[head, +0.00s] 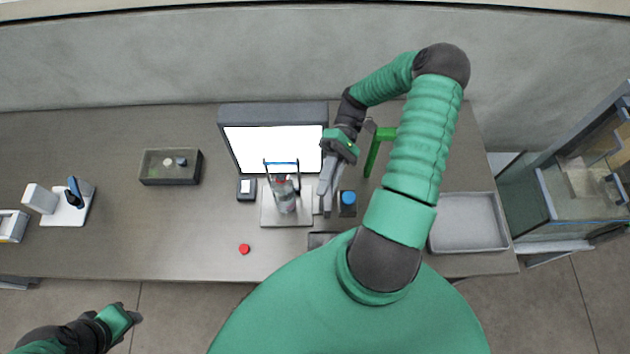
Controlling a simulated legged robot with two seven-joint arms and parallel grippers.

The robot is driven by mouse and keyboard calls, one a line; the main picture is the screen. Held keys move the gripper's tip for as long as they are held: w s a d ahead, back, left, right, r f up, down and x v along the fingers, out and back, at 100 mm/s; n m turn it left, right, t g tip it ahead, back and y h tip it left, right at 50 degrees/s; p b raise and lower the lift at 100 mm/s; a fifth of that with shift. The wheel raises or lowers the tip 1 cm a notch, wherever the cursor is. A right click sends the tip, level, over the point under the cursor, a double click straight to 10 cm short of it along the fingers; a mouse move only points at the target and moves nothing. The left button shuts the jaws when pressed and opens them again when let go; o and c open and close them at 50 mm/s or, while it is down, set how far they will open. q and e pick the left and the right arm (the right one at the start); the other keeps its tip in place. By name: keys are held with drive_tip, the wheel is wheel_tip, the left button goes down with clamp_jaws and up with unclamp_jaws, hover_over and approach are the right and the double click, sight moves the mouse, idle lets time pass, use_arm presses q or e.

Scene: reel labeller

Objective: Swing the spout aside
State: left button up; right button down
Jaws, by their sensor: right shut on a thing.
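My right gripper (326,196) reaches down at the middle of the table, just right of a clear bottle-like vessel (285,196) on a pale square base (287,219). It is shut on a slim grey part, which I take for the spout; the fingers hide most of it, so its shape and direction are unclear. A thin upright frame with a blue top bar (281,162) stands around the vessel. My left gripper (135,318) is at the lower left, off the table's front edge, far from the vessel; its jaws are too small to read.
A bright screen (275,147) stands behind the vessel. A blue knob (348,198) and a green bracket (373,155) are close to the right gripper. A red button (244,249) lies front left, a dark box (171,167) further left, a grey tray (468,222) at right.

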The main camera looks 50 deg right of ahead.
drive_tip(key=shift+d, duration=0.1)
idle(0.5)
drive_tip(key=c, duration=1.4)
unclamp_jaws()
drive_tip(key=shift+d+f, duration=0.1)
drive_tip(key=shift+d, duration=0.15)
drive_tip(key=b+v, duration=0.3)
drive_tip(key=v, duration=0.5)
drive_tip(key=shift+w+f, duration=0.15)
drive_tip(key=shift+w, duration=0.05)
drive_tip(key=shift+s+a, duration=0.1)
drive_tip(key=shift+a, duration=0.1)
